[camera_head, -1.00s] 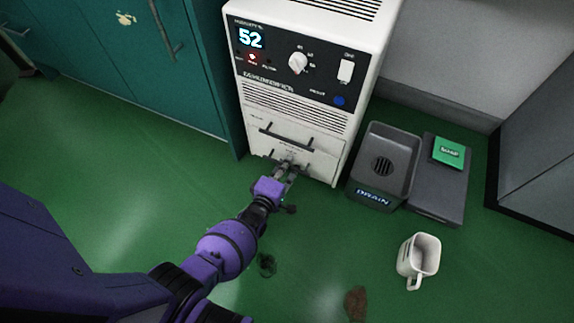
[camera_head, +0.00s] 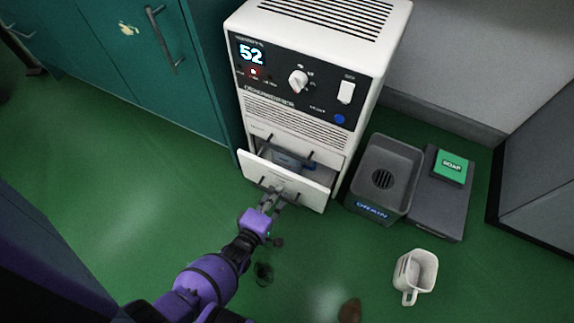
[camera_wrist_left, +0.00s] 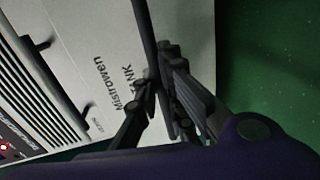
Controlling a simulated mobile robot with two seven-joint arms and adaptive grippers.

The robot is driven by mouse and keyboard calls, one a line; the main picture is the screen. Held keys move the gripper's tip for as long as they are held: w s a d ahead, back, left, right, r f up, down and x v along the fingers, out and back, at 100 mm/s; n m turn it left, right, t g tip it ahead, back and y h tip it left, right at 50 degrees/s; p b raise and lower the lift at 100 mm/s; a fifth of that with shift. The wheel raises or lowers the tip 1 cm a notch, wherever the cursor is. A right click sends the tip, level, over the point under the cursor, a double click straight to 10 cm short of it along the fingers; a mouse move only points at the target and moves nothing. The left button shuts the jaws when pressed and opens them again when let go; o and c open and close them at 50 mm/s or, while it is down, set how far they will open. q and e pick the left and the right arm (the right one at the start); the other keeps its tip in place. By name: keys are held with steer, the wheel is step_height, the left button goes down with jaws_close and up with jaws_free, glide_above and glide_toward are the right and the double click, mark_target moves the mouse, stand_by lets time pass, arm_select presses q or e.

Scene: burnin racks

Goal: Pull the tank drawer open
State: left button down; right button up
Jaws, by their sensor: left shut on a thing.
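The tank drawer (camera_head: 290,185) is the white lower front of the white dehumidifier (camera_head: 312,50). It stands partly out, and a dark inside with a bluish thing shows behind its front. My left gripper (camera_head: 272,193) is shut on the dark bar handle low on the drawer front. In the left wrist view the gripper fingers (camera_wrist_left: 165,92) close around the dark handle (camera_wrist_left: 146,35), beside the white front with printed letters. The fingers hide part of the handle. My right gripper is not in view.
A grey drain basin (camera_head: 385,165) and a dark slab with a green soap box (camera_head: 450,166) are right of the dehumidifier. Teal cabinets (camera_head: 130,70) are at left. Floor before the drawer is mostly clear.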

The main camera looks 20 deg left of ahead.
arm_select(q)
steer(key=s, duration=1.7)
steer(key=shift+s+a+p, duration=0.25)
steer(key=shift+p, duration=0.05)
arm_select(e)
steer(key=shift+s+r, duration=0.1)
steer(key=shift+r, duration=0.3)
arm_select(q)
steer(key=c, duration=1.8)
jaws_free()
steer(key=shift+c, duration=0.2)
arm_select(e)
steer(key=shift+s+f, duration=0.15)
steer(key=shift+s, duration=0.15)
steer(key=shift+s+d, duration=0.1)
arm_select(q)
steer(key=s+r, duration=0.2)
steer(key=s, duration=1)
steer(key=shift+a+r, duration=0.15)
steer(key=shift+a, duration=0.1)
